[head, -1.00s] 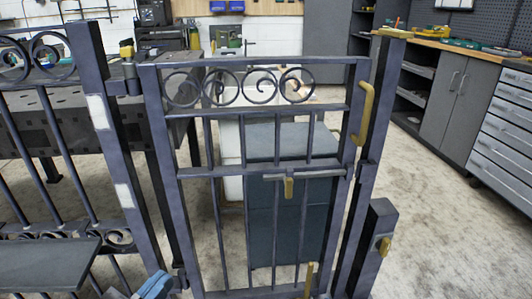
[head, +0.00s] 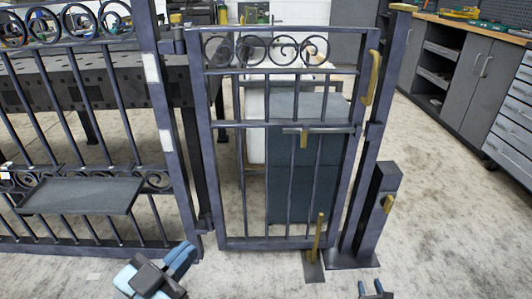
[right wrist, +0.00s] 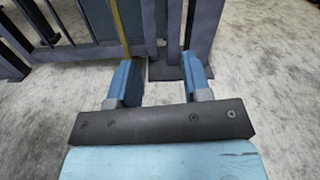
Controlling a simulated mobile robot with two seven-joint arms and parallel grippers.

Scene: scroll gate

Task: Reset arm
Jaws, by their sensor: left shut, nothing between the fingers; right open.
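The dark metal scroll gate (head: 228,130) stands upright in the head view, between a hinge post on its left and a latch post on its right. It has a brass pull handle (head: 371,77), a sliding latch with a brass knob (head: 303,139) and a brass drop bolt (head: 318,235) near the floor. My left gripper (head: 182,258) is shut and empty, low in front of the gate. My right gripper (head: 375,288) is open and empty at the bottom edge, apart from the gate. Its two blue fingers also show in the right wrist view (right wrist: 160,78), with nothing between them.
A short post (head: 378,215) with a brass fitting stands right of the gate. A fence panel with a dark shelf (head: 82,196) is at the left. A dark box-shaped unit (head: 290,185) stands behind the gate. Workshop cabinets (head: 465,80) line the right. Floor at lower right is clear.

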